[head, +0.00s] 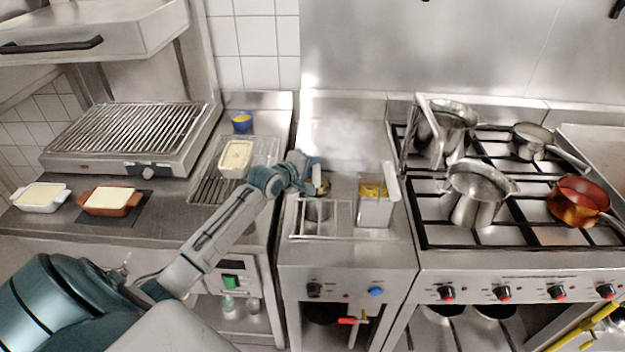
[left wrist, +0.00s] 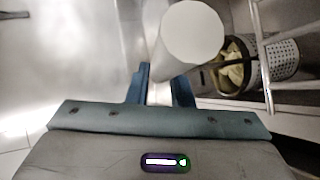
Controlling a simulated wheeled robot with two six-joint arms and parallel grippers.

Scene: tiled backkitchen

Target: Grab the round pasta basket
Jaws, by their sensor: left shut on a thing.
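My left gripper (head: 312,178) is over the pasta cooker, in the middle of the head view. In the left wrist view, its two blue fingers (left wrist: 160,88) are shut on a thick white handle (left wrist: 188,38). A round perforated metal basket (left wrist: 284,60) with yellow pasta (left wrist: 236,70) in it shows at the right of that view. In the head view the gripper hides much of this spot; a bit of the round basket (head: 321,190) shows just beside the fingers. The join between handle and basket is not clear. My right gripper is not in view.
The cooker's well (head: 320,232) has a metal frame. A rectangular pasta basket (head: 375,213) with an upright white handle stands close on the right. Steam (head: 340,140) rises behind. The stove with several pots (head: 478,190) is at the right; a grill (head: 125,130) is at the left.

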